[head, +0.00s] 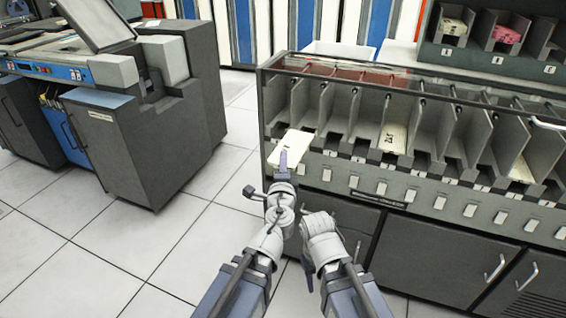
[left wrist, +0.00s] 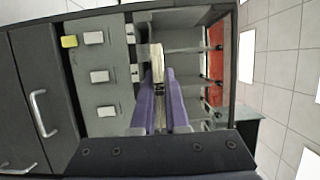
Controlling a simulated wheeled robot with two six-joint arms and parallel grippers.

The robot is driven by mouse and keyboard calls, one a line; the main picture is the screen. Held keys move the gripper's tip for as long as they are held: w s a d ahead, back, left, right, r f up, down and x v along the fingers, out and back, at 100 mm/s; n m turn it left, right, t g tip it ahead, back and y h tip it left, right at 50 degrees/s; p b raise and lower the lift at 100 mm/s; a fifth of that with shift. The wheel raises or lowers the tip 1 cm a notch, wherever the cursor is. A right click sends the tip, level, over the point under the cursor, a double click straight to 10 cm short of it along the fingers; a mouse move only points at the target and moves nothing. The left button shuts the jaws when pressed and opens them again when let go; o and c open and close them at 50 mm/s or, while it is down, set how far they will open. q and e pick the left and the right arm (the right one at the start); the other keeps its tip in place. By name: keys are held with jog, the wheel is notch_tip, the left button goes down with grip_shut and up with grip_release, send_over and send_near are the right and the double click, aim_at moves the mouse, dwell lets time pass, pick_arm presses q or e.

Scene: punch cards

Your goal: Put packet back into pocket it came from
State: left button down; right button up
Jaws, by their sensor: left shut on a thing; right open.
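A cream card packet (head: 291,149) is at the left end of a grey machine with a row of pockets. My left gripper (head: 283,160) is shut on it, holding it at the front of the leftmost pockets. In the left wrist view the packet (left wrist: 157,66) shows edge-on between the purple fingers (left wrist: 160,105), facing an open pocket (left wrist: 188,68). Whether it touches the pocket floor I cannot tell. My right gripper (head: 318,224) is open, low in front of the cabinet; its fingertips are hard to see.
Other cream packets stand in a middle pocket (head: 396,128) and a right pocket (head: 521,168). Thin dividers (head: 325,110) separate the pockets, and a glass top (head: 335,66) covers their back. A grey console (head: 150,140) stands left, with open tiled floor between.

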pick_arm(q)
jog(key=shift+w+d, duration=1.1)
jog(key=shift+w, duration=2.35)
jog(key=shift+w+d, duration=1.1)
jog(key=shift+w, duration=2.4)
jog(key=shift+w+d, duration=1.1)
jog(key=shift+w, duration=2.35)
jog(key=shift+f, duration=0.15)
jog(key=shift+f+b, duration=0.85)
jog(key=shift+b, duration=0.15)
jog(key=c, duration=0.8)
grip_release()
jog(key=shift+c, duration=0.2)
jog(key=shift+s, duration=0.1)
